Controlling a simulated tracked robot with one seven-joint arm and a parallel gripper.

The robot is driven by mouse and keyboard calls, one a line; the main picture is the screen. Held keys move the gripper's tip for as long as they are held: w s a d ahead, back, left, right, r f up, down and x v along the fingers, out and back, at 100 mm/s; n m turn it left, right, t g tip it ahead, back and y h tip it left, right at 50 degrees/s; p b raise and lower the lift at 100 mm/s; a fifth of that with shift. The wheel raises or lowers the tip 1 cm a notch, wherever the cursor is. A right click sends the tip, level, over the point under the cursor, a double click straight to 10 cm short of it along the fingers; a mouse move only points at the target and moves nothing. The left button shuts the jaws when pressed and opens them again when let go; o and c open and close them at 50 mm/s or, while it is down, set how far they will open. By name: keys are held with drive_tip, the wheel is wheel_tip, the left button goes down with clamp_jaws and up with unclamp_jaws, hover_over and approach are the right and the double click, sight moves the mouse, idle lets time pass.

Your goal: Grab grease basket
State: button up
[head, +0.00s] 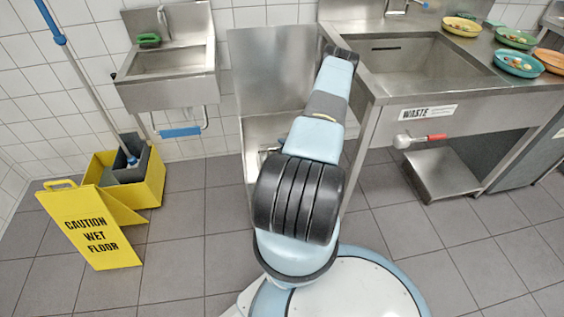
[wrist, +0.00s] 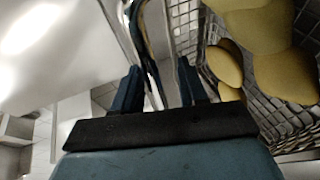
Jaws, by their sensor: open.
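The wire-mesh grease basket (wrist: 205,82) fills the right of the wrist view, with several rounded yellow-tan pieces in it. My gripper (wrist: 159,72) is open, its two dark fingers spread apart. Narrow, shiny metal strips (wrist: 170,35) run between and beyond the fingers, close to the basket's left side. I cannot tell whether the fingers touch them or whether they are part of the basket. In the head view, my arm hides the gripper, and the basket cannot be made out.
A steel unit with a tall back panel (head: 272,75) stands behind my arm. A sink counter marked WASTE (head: 365,112) with coloured plates adjoins it on the right. A small sink (head: 165,95), a yellow mop bucket (head: 152,185) and a wet-floor sign (head: 92,232) stand left.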

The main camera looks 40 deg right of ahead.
drive_tip(key=shift+w+f, duration=0.1)
drive_tip(key=shift+w, duration=0.15)
drive_tip(key=shift+c, duration=0.2)
clamp_jaws()
idle(1.1)
